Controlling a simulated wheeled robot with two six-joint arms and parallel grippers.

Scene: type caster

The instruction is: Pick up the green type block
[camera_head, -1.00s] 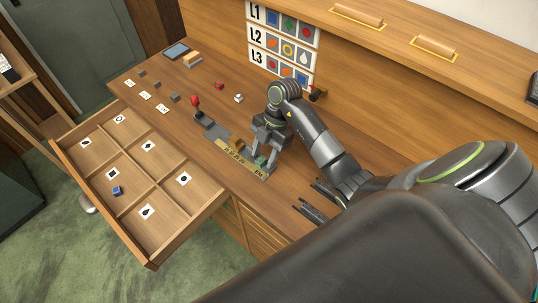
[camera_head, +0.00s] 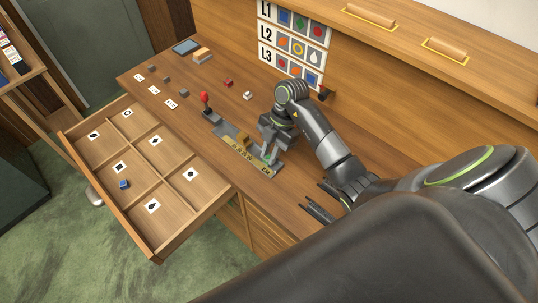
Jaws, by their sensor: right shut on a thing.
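The green type block (camera_head: 267,156) is small and mostly hidden between the fingers of my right gripper (camera_head: 270,154). My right gripper points down and is shut on it, at the right end of the caster tray (camera_head: 236,141) on the desk. I cannot tell whether the block touches the tray. A second gripper, dark and with its fingers spread, shows near the desk's front edge; it is my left gripper (camera_head: 318,206), and it is empty.
An open drawer (camera_head: 195,223) with several compartments holds symbol cards and a blue block (camera_head: 124,184). A red-knobbed lever (camera_head: 206,98) stands at the tray's left end. A red block (camera_head: 228,83) and a white block (camera_head: 248,95) lie behind. A chart (camera_head: 292,45) hangs at the back.

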